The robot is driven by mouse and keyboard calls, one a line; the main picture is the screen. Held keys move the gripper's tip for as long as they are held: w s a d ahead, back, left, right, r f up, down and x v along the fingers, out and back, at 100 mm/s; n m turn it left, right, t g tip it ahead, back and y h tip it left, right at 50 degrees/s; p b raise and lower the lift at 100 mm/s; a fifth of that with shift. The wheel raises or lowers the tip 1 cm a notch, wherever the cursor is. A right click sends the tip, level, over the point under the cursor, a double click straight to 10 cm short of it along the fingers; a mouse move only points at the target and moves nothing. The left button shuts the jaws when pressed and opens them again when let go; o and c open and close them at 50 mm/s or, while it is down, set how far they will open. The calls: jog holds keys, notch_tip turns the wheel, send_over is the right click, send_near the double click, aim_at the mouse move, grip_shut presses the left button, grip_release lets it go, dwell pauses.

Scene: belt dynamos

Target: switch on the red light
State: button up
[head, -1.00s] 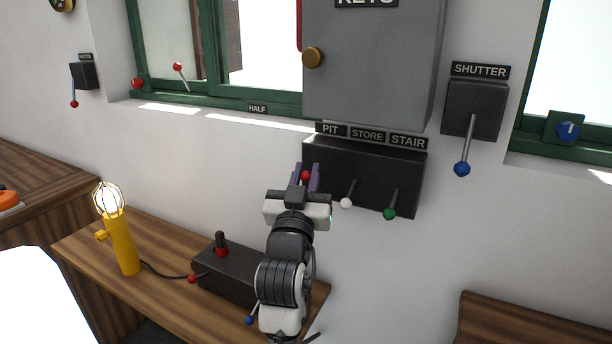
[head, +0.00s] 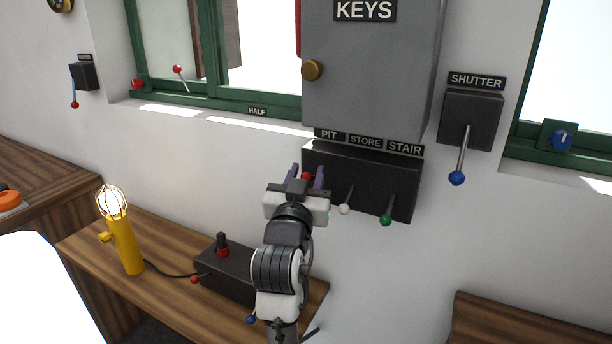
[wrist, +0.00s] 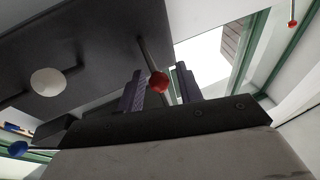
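A dark switch box (head: 390,180) on the wall has levers under plates PIT, STORE and STAIR. The PIT lever ends in a red ball (head: 307,176), the STORE lever in a white ball (head: 344,209), the STAIR lever in a green ball (head: 385,219). My gripper (head: 306,178) is at the red ball. In the wrist view the red ball (wrist: 158,82) shows between the two purple fingers (wrist: 160,92), with a gap on each side. The white ball (wrist: 48,82) is at the left there. I see no lamp that is clearly red.
A yellow caged lamp (head: 126,245) with a pale bulb stands on the bench (head: 185,292), beside a dark control box (head: 228,272) with small levers. The key cabinet (head: 370,75) hangs just above the switch box. The SHUTTER lever (head: 457,178) is to the right.

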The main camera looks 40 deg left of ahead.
jog(key=b+v, duration=1.3)
jog(key=b, duration=0.1)
jog(key=shift+s+d+f+b, duration=0.2)
jog(key=shift+s+f+b, duration=0.05)
jog(key=shift+s+b, duration=0.1)
jog(key=shift+r, duration=0.1)
dwell(0.6)
